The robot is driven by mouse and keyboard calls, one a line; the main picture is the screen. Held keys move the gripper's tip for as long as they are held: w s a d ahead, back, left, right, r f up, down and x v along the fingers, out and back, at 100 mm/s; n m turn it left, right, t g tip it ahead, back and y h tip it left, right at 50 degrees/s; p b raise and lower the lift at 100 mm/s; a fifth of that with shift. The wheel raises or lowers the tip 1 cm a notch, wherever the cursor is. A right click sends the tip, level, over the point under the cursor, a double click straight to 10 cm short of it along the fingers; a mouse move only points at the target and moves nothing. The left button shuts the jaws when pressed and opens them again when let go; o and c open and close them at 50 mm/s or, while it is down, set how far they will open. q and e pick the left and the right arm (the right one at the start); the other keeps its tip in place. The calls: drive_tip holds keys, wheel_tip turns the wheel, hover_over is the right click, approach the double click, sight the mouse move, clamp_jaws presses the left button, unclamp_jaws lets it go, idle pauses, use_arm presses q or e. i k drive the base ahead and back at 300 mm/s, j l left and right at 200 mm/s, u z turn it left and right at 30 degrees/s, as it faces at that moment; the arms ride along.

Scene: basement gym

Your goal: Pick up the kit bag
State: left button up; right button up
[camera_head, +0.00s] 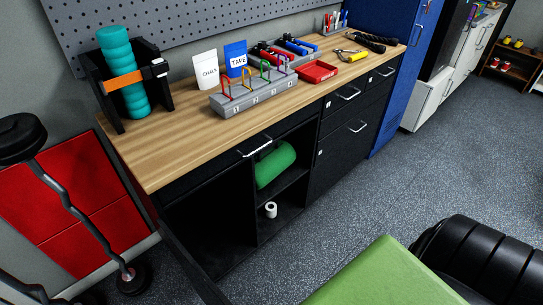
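A rounded green bundle (275,164) lies on the upper shelf of the open compartment in the black cabinet (318,183) under the workbench. It looks soft and may be the kit bag, but I see no handle or label to confirm it. Its far part is in the shade of the compartment. Nothing else in view looks clearly like a bag. Neither of my grippers shows in the head view.
The wooden worktop (175,150) holds a teal roller (121,72) in a black stand, a grey rack (252,95) with coloured clips and a red tray (317,71). A white roll (271,210) sits below the bundle. A green pad (385,275) fills the bottom foreground. Speckled floor (440,175) lies open at right.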

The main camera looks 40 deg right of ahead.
sight(273, 161)
drive_tip(key=l+u, duration=0.45)
drive_tip(key=l, duration=2.65)
drive_tip(key=k, duration=0.05)
